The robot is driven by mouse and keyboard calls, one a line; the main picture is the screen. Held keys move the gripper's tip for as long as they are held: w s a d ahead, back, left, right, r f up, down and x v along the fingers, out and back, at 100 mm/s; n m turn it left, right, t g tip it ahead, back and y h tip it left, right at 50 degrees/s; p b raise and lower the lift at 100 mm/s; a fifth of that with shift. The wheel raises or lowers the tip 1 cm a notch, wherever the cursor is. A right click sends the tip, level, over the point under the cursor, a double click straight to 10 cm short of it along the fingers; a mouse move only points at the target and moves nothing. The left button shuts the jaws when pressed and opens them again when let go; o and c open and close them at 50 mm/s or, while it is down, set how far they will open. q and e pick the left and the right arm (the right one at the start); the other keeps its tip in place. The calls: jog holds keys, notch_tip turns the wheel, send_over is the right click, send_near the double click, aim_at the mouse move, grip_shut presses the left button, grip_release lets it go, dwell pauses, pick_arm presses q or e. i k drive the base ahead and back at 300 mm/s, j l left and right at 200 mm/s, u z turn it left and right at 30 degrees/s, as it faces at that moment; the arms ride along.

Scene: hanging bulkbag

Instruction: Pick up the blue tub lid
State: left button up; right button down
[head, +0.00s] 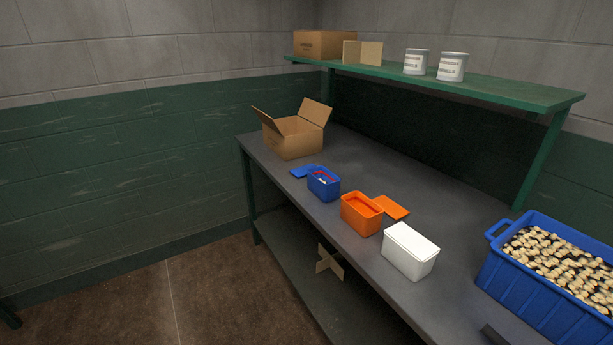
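The blue tub lid (304,171) lies flat on the grey bench top, just behind and to the left of the blue tub. The blue tub (323,187) stands open on the bench, with some red and white contents showing inside. The tub partly hides the lid's right end. Neither of my grippers shows in the head view, so their state and distance from the lid cannot be seen.
On the grey bench (400,189), an open cardboard box (292,139) stands behind the lid. An orange tub (361,214), its orange lid (392,207), a white tub (409,252) and a filled blue crate (508,272) stand to the right.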

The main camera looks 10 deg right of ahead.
aim_at(301, 171)
jog(key=z, duration=0.55)
jog(key=i+j+z, duration=0.4)
jog(key=j, duration=0.25)
jog(key=i+j+z, duration=0.1)
jog(key=j+z, duration=0.15)
jog(key=i+j+z, duration=0.2)
jog(key=j, duration=0.3)
jog(key=j+z, duration=0.2)
jog(key=j, duration=0.2)
